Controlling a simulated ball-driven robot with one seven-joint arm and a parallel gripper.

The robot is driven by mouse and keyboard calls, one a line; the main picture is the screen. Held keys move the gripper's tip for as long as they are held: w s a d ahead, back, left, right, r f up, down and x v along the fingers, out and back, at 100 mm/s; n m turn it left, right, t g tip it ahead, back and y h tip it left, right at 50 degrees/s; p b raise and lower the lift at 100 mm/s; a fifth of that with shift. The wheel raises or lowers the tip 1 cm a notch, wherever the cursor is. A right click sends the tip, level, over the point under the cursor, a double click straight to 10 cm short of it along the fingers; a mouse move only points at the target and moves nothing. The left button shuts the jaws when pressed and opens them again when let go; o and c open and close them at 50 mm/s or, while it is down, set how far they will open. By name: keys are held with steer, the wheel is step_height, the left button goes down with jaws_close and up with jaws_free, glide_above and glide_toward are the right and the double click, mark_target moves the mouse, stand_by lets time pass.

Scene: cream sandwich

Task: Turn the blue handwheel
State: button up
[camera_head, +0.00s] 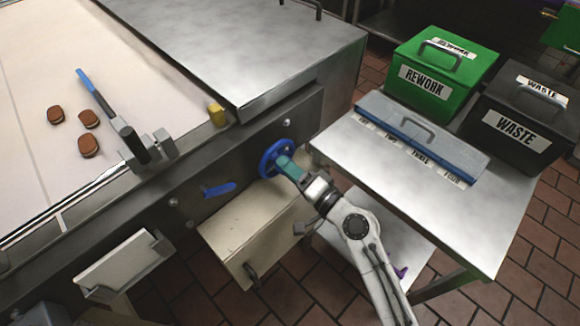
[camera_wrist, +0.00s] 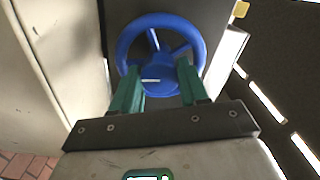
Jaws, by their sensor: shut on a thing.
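The blue handwheel (camera_head: 270,157) is mounted on the dark metal side panel of the machine. It also shows in the wrist view (camera_wrist: 160,28), with its rim, spokes and hub facing me. My gripper (camera_head: 284,162) has green fingers and reaches the wheel from the lower right in the head view. In the wrist view my gripper (camera_wrist: 160,80) has its two fingers at the lower part of the wheel, one to each side, shut on it. The fingers partly hide the lower rim, so the exact contact is hard to see.
A blue lever (camera_head: 219,189) sits left of the wheel. A cream box (camera_head: 245,235) is below it. A steel table (camera_head: 380,170) at right holds a green REWORK bin (camera_head: 440,75), a black WASTE bin (camera_head: 515,125) and a steel case (camera_head: 425,135). Several brown sandwich biscuits (camera_head: 88,146) lie on the belt.

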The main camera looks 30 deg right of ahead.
steer(key=m+p, duration=0.2)
steer(key=m, duration=0.4)
steer(key=shift+r+m, duration=0.1)
steer(key=shift+m, duration=0.2)
steer(key=m+p, duration=0.2)
steer(key=m, duration=0.2)
steer(key=shift+m+p, duration=0.65)
steer(key=shift+m, duration=0.65)
steer(key=shift+f, duration=0.2)
steer(key=o, duration=1.1)
steer(key=shift+r, duration=0.1)
steer(key=shift+c, duration=0.2)
steer(key=b+v, duration=0.1)
steer(key=v, duration=0.9)
steer(key=shift+s+d+b, duration=0.15)
steer(key=shift+s+b, duration=0.15)
steer(key=shift+s, duration=0.1)
